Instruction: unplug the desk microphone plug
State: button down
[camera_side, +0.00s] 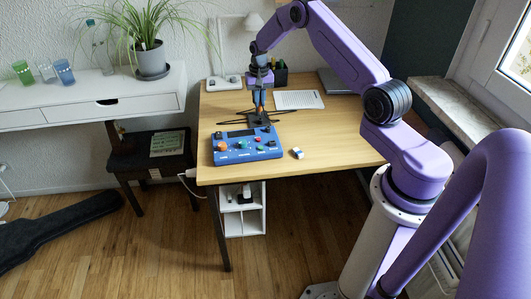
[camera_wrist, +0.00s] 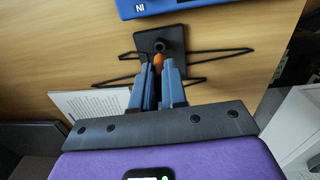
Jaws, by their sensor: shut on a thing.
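The small orange piece between my fingertips looks like the microphone plug (camera_wrist: 158,61); it shows in the side view only as a speck of orange. My gripper (camera_side: 259,107) points down over the desk with its blue fingers shut on this piece, and it also shows in the wrist view (camera_wrist: 157,72). A black square base (camera_wrist: 151,41) with a round post lies right by the fingertips. Thin black rods or cables spread from it to both sides. The fingers hide most of the plug, and I cannot tell whether it sits in a socket.
A blue box with coloured knobs (camera_side: 246,150) lies in front of the gripper. A white sheet or pad (camera_side: 298,99), a pen holder (camera_side: 280,76) and a small white-and-blue block (camera_side: 298,153) are also on the wooden desk (camera_side: 340,140). The desk's right front is clear.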

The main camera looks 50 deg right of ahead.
jog(key=shift+r, duration=1.9)
